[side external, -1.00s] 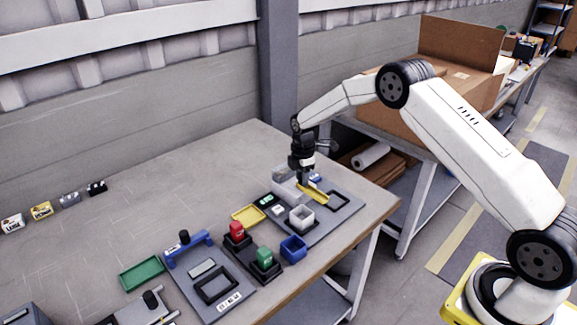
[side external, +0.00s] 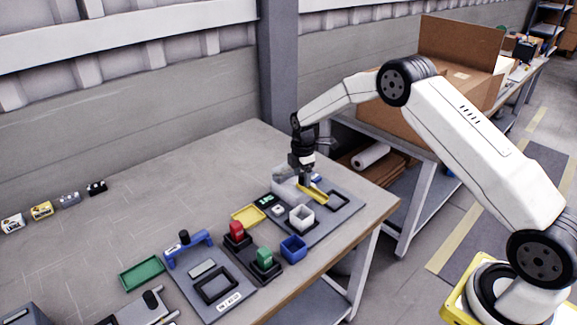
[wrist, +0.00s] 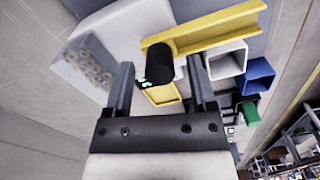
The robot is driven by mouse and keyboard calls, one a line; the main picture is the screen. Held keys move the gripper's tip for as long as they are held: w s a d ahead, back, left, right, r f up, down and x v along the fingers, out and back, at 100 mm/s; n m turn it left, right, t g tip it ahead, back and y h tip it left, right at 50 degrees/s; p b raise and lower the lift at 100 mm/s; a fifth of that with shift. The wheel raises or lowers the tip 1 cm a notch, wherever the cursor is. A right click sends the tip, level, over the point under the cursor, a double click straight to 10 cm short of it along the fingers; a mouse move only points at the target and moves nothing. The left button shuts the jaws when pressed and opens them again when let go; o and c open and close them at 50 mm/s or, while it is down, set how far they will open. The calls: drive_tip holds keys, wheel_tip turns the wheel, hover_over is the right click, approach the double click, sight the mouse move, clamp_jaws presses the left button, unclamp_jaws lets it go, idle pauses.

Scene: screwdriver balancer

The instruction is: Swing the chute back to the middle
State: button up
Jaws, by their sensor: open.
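The yellow chute (side external: 314,194) is a narrow channel over the grey base plate near the table's right corner. In the wrist view the chute (wrist: 215,27) runs slantwise across the top, from beside the black knob (wrist: 159,62) to the upper right. My gripper (side external: 304,182) is low at the chute's back end. In the wrist view my gripper (wrist: 160,74) is open, with one finger on each side of the knob and visible gaps between. Whether either finger touches the knob cannot be told. The fingers hide part of the hopper.
A clear hopper holding round parts (wrist: 85,62) is left of the knob in the wrist view. A white cup (side external: 301,217), a blue cup (side external: 293,248) and a yellow tray (side external: 248,215) stand nearby. Red (side external: 236,230) and green (side external: 264,257) blocks are nearer.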

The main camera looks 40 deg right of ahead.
drive_tip(key=shift+r, duration=3.6)
drive_tip(key=s+a+r+m+t, duration=0.1)
drive_tip(key=s+a+m, duration=0.2)
drive_tip(key=s, duration=0.6)
drive_tip(key=s+a+r+m, duration=0.2)
drive_tip(key=s+a+m, duration=0.1)
drive_tip(key=s+m, duration=0.4)
drive_tip(key=s+a+r+m+t, duration=0.1)
drive_tip(key=s+a+m, duration=0.2)
drive_tip(key=s, duration=0.9)
drive_tip(key=shift+s+a+r+m+t, duration=0.15)
drive_tip(key=shift+s+r+m+t, duration=0.15)
drive_tip(key=shift+m, duration=0.7)
